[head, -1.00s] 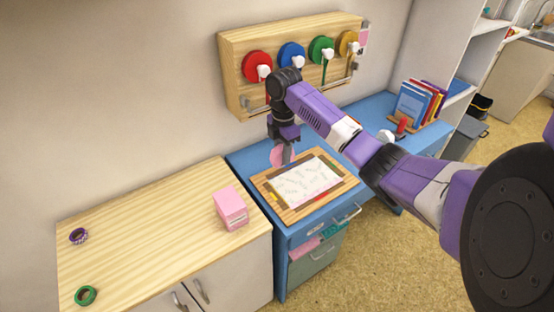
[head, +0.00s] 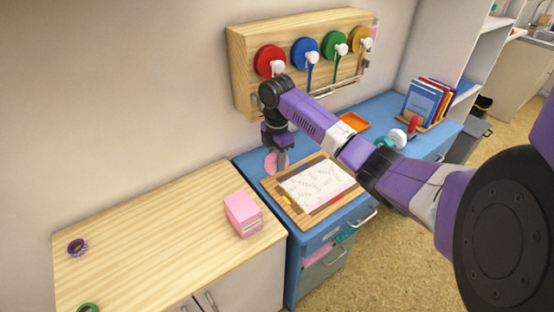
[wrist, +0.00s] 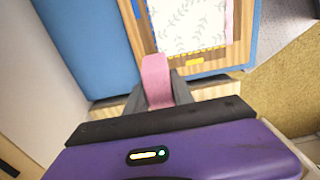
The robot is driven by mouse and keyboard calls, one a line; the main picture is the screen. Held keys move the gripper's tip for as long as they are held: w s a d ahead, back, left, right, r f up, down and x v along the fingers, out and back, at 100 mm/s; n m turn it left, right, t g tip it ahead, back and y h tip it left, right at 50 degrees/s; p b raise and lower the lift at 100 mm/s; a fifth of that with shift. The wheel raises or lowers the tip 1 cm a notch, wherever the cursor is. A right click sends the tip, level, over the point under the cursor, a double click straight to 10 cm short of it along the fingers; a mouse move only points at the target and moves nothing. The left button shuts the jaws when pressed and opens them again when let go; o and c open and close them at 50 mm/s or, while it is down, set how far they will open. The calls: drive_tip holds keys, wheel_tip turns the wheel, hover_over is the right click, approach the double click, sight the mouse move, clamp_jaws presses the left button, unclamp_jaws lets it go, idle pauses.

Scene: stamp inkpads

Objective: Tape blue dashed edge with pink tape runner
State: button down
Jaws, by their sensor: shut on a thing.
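A white sheet with a grey leaf pattern (head: 312,182) lies on the board. In the wrist view the sheet (wrist: 190,25) has a blue dashed edge (wrist: 150,22) along its left side and a yellow dashed edge (wrist: 190,51) at its lower side.
The board lies on a blue desk (head: 245,165). A wooden cabinet (head: 150,235) with a pink box (head: 243,214) adjoins it at left. A wall rack (head: 240,70) with coloured reels stands behind. An orange tray (head: 353,122) and books (head: 425,100) are farther right.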

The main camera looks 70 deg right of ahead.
drive_tip(key=shift+f, duration=0.2)
drive_tip(key=shift+f+b, duration=1.35)
drive_tip(key=shift+f, duration=1.3)
drive_tip(key=shift+f+b, duration=0.3)
drive_tip(key=shift+f, duration=0.4)
drive_tip(key=shift+s+d, duration=0.1)
drive_tip(key=shift+d, duration=0.05)
drive_tip(key=shift+s+d, duration=0.45)
drive_tip(key=shift+d, duration=0.25)
drive_tip(key=shift+s+d, duration=0.4)
drive_tip(key=shift+d, duration=0.3)
drive_tip(key=shift+d, duration=0.1)
drive_tip(key=shift+s+d+f+b, duration=0.1)
drive_tip(key=shift+s+d+b, duration=0.1)
drive_tip(key=shift+s+d, duration=0.65)
drive_tip(key=shift+s+d+r+b, duration=0.15)
drive_tip(key=shift+s+d, duration=0.35)
drive_tip(key=shift+d, duration=0.65)
drive_tip(key=shift+s+d+f+b, duration=0.2)
drive_tip(key=shift+s+d, duration=0.45)
drive_tip(key=shift+d, duration=0.35)
